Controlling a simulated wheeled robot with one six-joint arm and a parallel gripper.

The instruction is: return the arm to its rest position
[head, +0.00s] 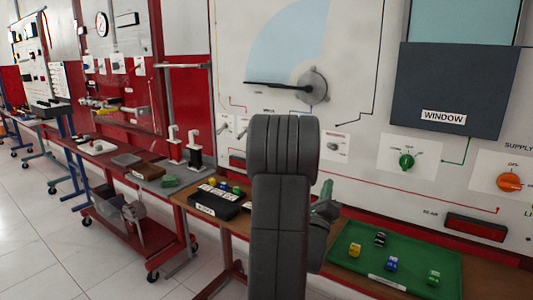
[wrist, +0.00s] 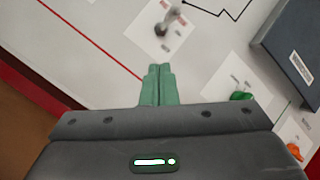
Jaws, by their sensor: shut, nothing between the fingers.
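My arm stands upright in the middle of the head view and hides part of the bench and board behind it. My gripper (head: 325,208) shows partly to the right of the arm, with green fingers. In the wrist view the two green fingers of my gripper (wrist: 158,84) are together with nothing between them. They point toward the white trainer board (wrist: 100,30). A small grey lever switch (wrist: 166,22) on a white plate lies beyond the fingertips, apart from them as far as I can tell.
A green tray (head: 345,262) with several small coloured blocks lies on the bench at right. A black box (head: 212,203) stands left of my arm. The board carries a green knob (head: 407,161), an orange knob (head: 510,182) and a dark window panel (head: 445,85). Floor (head: 40,230) at left is clear.

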